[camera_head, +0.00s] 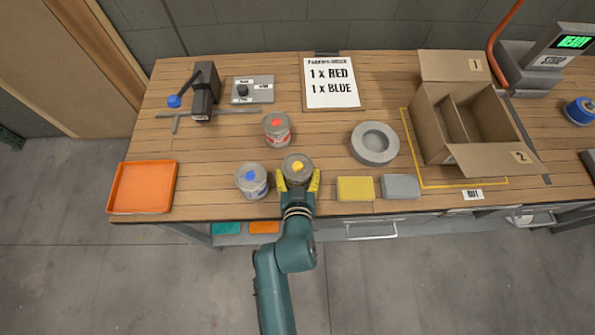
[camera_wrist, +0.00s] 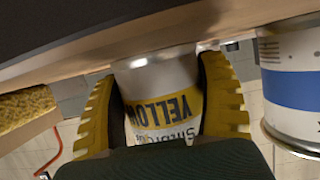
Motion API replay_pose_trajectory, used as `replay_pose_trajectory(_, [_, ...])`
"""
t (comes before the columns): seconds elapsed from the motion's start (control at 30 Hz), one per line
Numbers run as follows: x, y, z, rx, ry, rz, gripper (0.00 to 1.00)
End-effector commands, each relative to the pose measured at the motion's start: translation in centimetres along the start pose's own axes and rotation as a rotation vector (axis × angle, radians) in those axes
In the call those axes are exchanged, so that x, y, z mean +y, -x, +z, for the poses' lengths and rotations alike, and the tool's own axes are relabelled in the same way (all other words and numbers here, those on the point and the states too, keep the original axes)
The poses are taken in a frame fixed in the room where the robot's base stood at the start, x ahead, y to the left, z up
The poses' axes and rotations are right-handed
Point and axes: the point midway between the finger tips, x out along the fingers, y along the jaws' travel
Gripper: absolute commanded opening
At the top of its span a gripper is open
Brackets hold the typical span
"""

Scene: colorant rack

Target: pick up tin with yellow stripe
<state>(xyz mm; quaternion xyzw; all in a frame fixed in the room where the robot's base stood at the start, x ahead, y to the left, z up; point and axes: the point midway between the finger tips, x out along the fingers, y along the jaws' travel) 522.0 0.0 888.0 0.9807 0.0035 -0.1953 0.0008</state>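The tin with the yellow stripe (camera_head: 297,167) stands upright near the table's front edge, with a yellow dot on its lid. In the wrist view its yellow band (camera_wrist: 163,108) reads "YELLOW", upside down. My gripper (camera_head: 298,181) reaches in from the front edge, with one yellow finger on each side of this tin. In the wrist view the fingers overlap the tin's side edges and no clear gap shows. I cannot tell whether they press on it. The tin's base appears to be at table level.
A blue-marked tin (camera_head: 251,181) stands close on the left, and a red-marked tin (camera_head: 276,129) behind. A yellow sponge (camera_head: 355,189) and grey block (camera_head: 400,187) lie to the right. A grey ring-shaped dish (camera_head: 375,157), open carton (camera_head: 433,128) and orange tray (camera_head: 115,188) are farther off.

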Motion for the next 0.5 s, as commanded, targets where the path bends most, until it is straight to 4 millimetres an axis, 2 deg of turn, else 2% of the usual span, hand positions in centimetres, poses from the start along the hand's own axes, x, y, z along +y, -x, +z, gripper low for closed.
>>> replay_pose_trajectory(0.03, [0.0,0.01,-0.02,0.001,0.0,0.0,0.5])
replay_pose_trajectory(0.1, [-0.01,0.01,-0.03,0.001,0.0,0.0,0.37])
replay_pose_trajectory(0.13, [-0.01,0.02,-0.03,0.001,0.0,0.0,0.35])
replay_pose_trajectory(0.5, [-0.02,0.11,-0.42,0.004,0.0,0.0,0.35])
